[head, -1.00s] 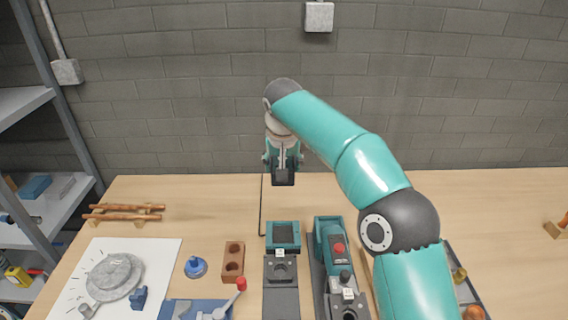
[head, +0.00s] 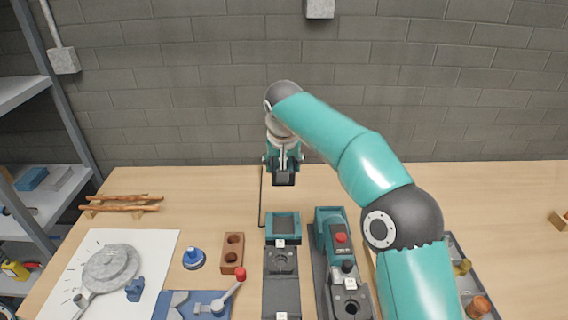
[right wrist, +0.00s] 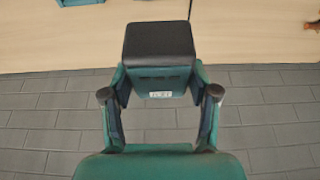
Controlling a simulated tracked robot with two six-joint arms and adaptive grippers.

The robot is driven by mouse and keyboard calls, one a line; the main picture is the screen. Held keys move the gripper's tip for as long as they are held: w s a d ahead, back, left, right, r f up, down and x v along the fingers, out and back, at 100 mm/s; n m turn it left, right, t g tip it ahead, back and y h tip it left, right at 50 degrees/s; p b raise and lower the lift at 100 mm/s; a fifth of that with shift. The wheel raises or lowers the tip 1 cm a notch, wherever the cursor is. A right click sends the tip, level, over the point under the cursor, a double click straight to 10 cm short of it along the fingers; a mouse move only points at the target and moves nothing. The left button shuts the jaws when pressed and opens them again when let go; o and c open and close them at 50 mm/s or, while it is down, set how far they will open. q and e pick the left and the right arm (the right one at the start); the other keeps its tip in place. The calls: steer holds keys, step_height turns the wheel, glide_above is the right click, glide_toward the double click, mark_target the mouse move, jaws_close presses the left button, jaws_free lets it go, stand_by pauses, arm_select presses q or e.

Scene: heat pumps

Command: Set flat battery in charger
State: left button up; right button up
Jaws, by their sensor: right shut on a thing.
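My right gripper (head: 283,163) is shut on a battery (head: 284,179), a dark block held in the air above the back of the table. In the right wrist view the battery (right wrist: 160,46) has a black end, a teal body and a small white label, with a finger of the gripper (right wrist: 159,80) on each side. Below it in the head view is a teal-framed square unit (head: 283,226) with a dark inside. A dark grey dock (head: 281,290) with a small white tag lies in front of it. I cannot tell which is the charger. My left gripper is not in view.
A teal power tool (head: 331,237) with a red button stands right of the square unit. A brown two-hole block (head: 233,253), a blue knob (head: 194,258) and a red-tipped lever (head: 230,290) lie left.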

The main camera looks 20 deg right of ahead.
steer(key=shift+f+b, duration=5.45)
steer(key=shift+f, duration=1.8)
steer(key=shift+f+b, duration=1.4)
steer(key=shift+f, duration=0.55)
steer(key=o, duration=1.5)
steer(key=shift+o, duration=0.2)
